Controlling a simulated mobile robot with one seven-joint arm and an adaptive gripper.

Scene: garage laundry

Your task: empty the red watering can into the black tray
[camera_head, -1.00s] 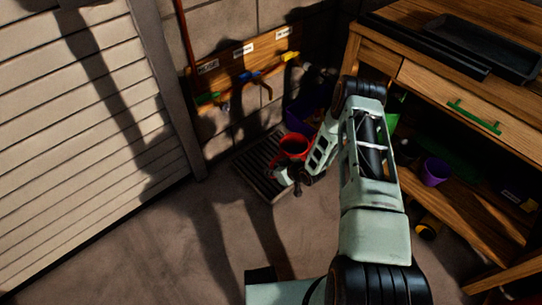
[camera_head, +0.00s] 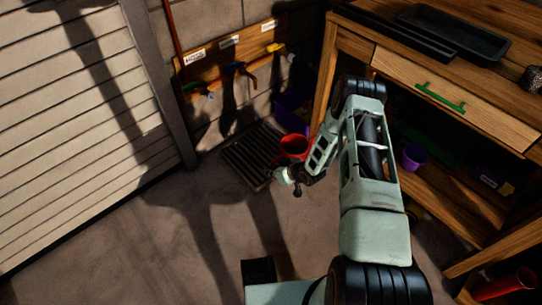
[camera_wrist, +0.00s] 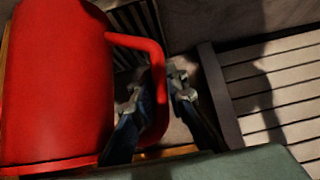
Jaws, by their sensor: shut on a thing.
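The red watering can (camera_head: 293,146) is held at my gripper, left of the workbench front. In the wrist view the can (camera_wrist: 55,80) fills the left side, and its red handle (camera_wrist: 158,70) passes between the fingers. My gripper (camera_wrist: 156,95) is shut on that handle; in the head view my gripper (camera_head: 297,177) is partly hidden by my arm. The can's spout and contents cannot be made out. The black tray (camera_head: 470,46) lies on the wooden workbench top, at upper right, away from the can.
The workbench (camera_head: 455,95) has a green-handled drawer and a lower shelf with a purple pot (camera_head: 413,156). A slatted floor grate (camera_head: 250,155) lies left of the can. A tool rack (camera_head: 230,55) hangs behind. A red cylinder (camera_head: 505,287) is at lower right. The left floor is clear.

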